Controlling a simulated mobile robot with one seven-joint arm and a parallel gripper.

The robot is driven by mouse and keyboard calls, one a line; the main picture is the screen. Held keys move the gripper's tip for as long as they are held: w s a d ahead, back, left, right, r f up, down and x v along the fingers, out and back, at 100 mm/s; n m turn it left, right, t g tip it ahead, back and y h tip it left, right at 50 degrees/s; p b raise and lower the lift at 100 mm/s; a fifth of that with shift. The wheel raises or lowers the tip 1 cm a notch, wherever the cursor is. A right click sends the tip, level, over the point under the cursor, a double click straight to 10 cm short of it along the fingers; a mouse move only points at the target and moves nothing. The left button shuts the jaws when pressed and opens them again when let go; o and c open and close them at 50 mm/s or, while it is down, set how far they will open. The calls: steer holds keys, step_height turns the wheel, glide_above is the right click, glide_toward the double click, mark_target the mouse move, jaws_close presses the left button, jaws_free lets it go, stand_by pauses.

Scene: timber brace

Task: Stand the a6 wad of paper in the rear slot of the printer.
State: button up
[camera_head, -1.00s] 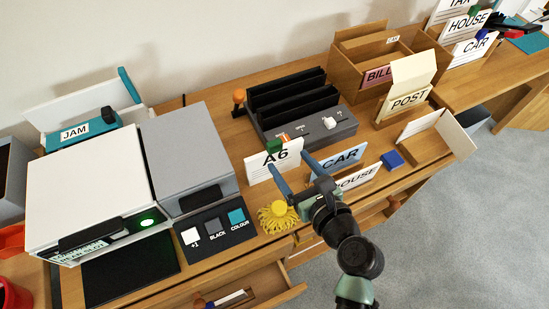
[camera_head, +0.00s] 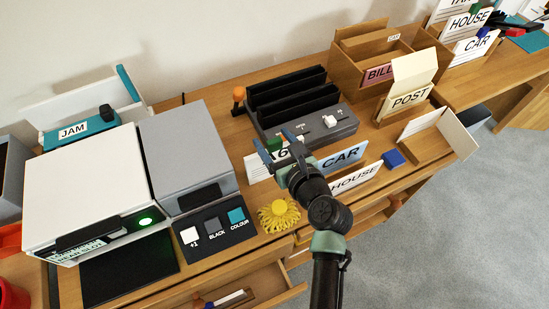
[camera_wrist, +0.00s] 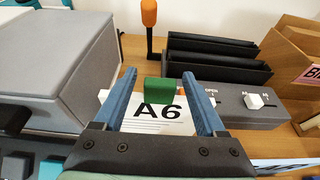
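The a6 wad of paper (camera_head: 257,167), white and lettered A6, stands in front of the grey slotted unit, partly hidden by my gripper. In the wrist view the wad (camera_wrist: 150,125) has a green block (camera_wrist: 160,91) at its top edge. My gripper (camera_head: 280,141) is open over the wad. In the wrist view its blue fingers (camera_wrist: 160,76) stand apart on either side of the green block, with gaps visible. The white printer (camera_head: 80,185) is at the left with a lit green button. Behind it is an upright white panel (camera_head: 80,100) with teal parts and a JAM label.
The grey unit (camera_head: 335,131) with black slots and white sliders is just behind the wad. An orange-topped post (camera_head: 239,95) rises at its left. CAR (camera_head: 342,157) and HOUSE (camera_head: 355,179) cards stand to the right. A yellow tufted thing (camera_head: 279,215) lies in front.

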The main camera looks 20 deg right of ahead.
jaws_close()
stand_by(1.2)
